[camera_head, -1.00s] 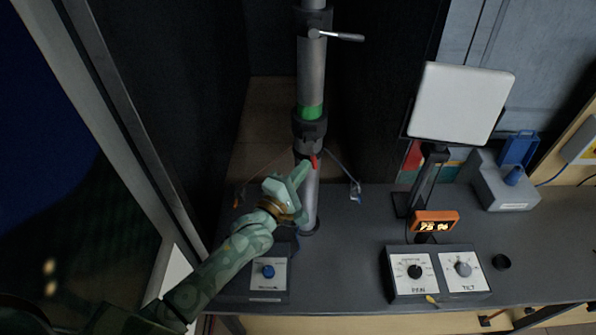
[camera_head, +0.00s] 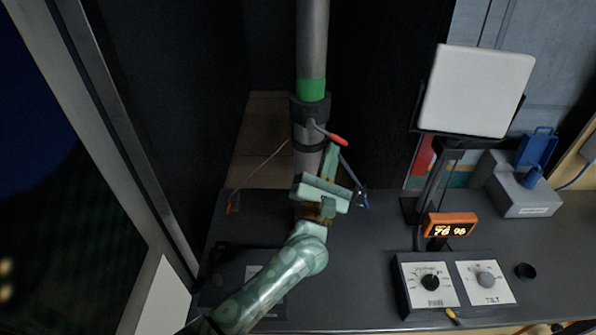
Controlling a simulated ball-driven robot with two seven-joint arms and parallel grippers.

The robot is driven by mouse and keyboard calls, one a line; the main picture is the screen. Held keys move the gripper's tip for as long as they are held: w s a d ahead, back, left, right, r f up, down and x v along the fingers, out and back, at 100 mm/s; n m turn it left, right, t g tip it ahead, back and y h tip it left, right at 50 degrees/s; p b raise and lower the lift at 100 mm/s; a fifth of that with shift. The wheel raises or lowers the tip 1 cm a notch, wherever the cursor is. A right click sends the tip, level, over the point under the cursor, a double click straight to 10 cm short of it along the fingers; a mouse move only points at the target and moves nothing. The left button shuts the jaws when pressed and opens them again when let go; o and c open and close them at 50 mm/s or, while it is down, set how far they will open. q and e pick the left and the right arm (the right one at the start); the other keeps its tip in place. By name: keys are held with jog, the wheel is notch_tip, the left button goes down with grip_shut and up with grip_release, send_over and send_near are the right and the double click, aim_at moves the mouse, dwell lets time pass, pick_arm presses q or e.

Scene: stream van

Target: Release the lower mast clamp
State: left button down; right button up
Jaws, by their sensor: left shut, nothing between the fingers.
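The upright grey mast (camera_head: 312,45) stands at the back of the desk, with a green band above its lower clamp. The lower mast clamp (camera_head: 303,110) is a dark collar around the mast. Its lever (camera_head: 338,139) has a red tip and points out to the right and slightly down. My left gripper (camera_head: 331,158) is shut and empty. Its fingers point up, just below the lever's red tip; I cannot tell whether they touch it. The gripper and wrist hide the mast's foot. My right gripper is not in view.
A white panel (camera_head: 477,90) on a dark stand is at right. An orange display (camera_head: 451,225) reads 76 %, behind a PAN and TILT knob box (camera_head: 457,283). A grey box (camera_head: 523,194) with a blue part stands farther right. Cables hang beside the mast. The desk's middle (camera_head: 365,245) is clear.

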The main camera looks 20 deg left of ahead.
pick_arm(q)
jog(key=n+y, duration=0.1)
jog(key=d+n+y+b, duration=0.1)
jog(key=n, duration=0.1)
jog(key=r+n+y+b, duration=0.1)
jog(key=n, duration=0.1)
jog(key=shift+w+d+r+t+y, duration=0.1)
jog(key=shift+w+d+t+y, duration=0.2)
jog(key=shift+y, duration=0.1)
jog(key=shift+d+r+n+b, duration=0.2)
jog(key=shift+r+n+b, duration=0.15)
jog(key=shift+r, duration=0.1)
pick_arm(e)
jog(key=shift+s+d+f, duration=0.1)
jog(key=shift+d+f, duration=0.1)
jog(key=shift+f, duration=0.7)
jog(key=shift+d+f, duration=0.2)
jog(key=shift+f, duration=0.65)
pick_arm(q)
jog(key=shift+r, duration=0.1)
